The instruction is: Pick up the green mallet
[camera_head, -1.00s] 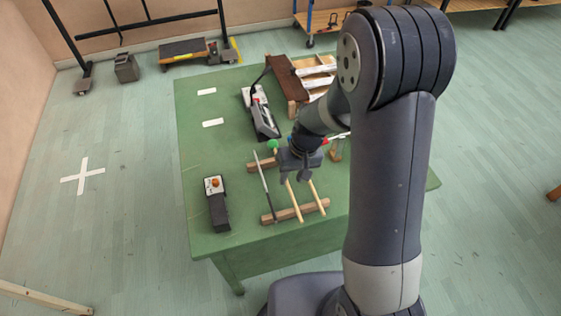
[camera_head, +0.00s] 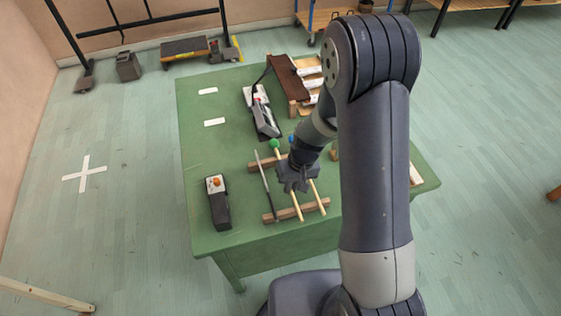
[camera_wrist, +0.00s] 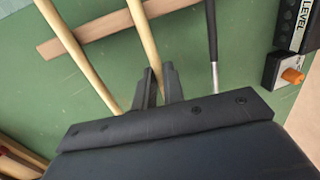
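The green mallet has a green head (camera_head: 275,144) and a pale wooden handle (camera_head: 296,208). It lies across two wooden rails on the green table. My gripper (camera_head: 292,188) is over the middle of its handle and hides part of it. In the wrist view, the fingers (camera_wrist: 160,70) are a little apart, and the handle (camera_wrist: 146,35) runs down to the gap between them. I cannot tell whether the fingers touch it. The green head is out of the wrist view. A blue-headed mallet (camera_head: 317,198) lies to the right.
A thin stick with a dark grip (camera_head: 265,185) lies just left of the green mallet, also in the wrist view (camera_wrist: 212,45). A black box with an orange knob (camera_head: 217,205) stands further left. A grey device (camera_head: 265,120) is behind. The table's left side is mostly clear.

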